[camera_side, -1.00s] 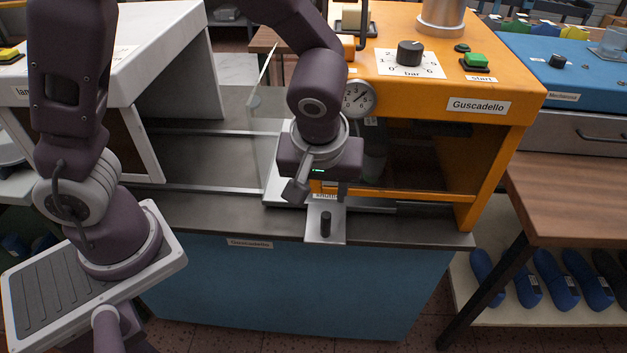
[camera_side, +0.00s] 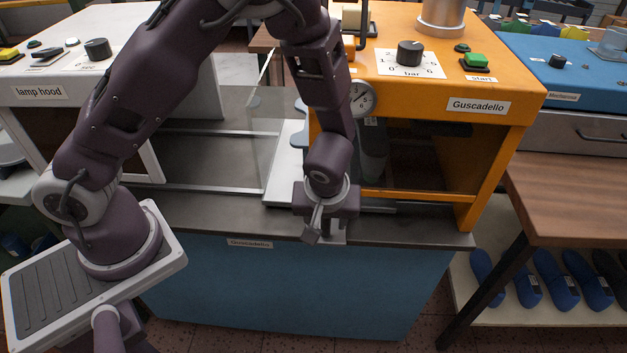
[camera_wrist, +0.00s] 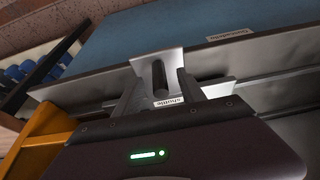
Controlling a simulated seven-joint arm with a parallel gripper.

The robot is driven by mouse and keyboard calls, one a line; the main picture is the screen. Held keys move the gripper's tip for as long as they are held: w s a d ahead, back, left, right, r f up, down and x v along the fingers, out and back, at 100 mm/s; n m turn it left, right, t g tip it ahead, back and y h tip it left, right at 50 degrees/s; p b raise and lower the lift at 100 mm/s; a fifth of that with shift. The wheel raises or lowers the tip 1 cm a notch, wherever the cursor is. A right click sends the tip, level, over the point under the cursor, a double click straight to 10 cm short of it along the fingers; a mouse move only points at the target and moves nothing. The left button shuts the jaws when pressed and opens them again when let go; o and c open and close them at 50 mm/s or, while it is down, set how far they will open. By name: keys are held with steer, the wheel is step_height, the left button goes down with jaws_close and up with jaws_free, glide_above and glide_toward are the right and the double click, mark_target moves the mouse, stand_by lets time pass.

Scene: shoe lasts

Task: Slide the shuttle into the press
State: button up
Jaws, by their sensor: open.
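The press (camera_side: 490,150) is the orange machine labelled Guscadello, with a gauge, a dial and a green start button. The shuttle (camera_side: 283,180) is a pale plate at the left side of the press opening; its front tab carries an upright dark peg handle (camera_wrist: 160,78). The wrist view also shows the shuttle's label (camera_wrist: 170,102). My gripper (camera_side: 326,235) is at the front tab and hides the handle in the side view. In the wrist view my gripper (camera_wrist: 160,88) is open, with a finger on each side of the handle. I cannot tell whether they touch it.
A clear panel (camera_side: 262,115) stands left of the press. Rails (camera_side: 210,188) run along the grey bench top (camera_side: 200,212), which is clear on the left. The white lamp hood (camera_side: 60,105) is at far left. A wooden table (camera_side: 575,200) is at right.

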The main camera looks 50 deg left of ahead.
jaws_close()
steer(key=w+d, duration=0.7)
steer(key=w, duration=0.1)
steer(key=shift+d, duration=0.35)
steer(key=shift+c, duration=2.3)
jaws_free()
steer(key=shift+w+d, duration=0.15)
steer(key=o, duration=0.5)
steer(key=shift+c, duration=0.2)
steer(key=shift+r, duration=0.1)
steer(key=v, duration=0.5)
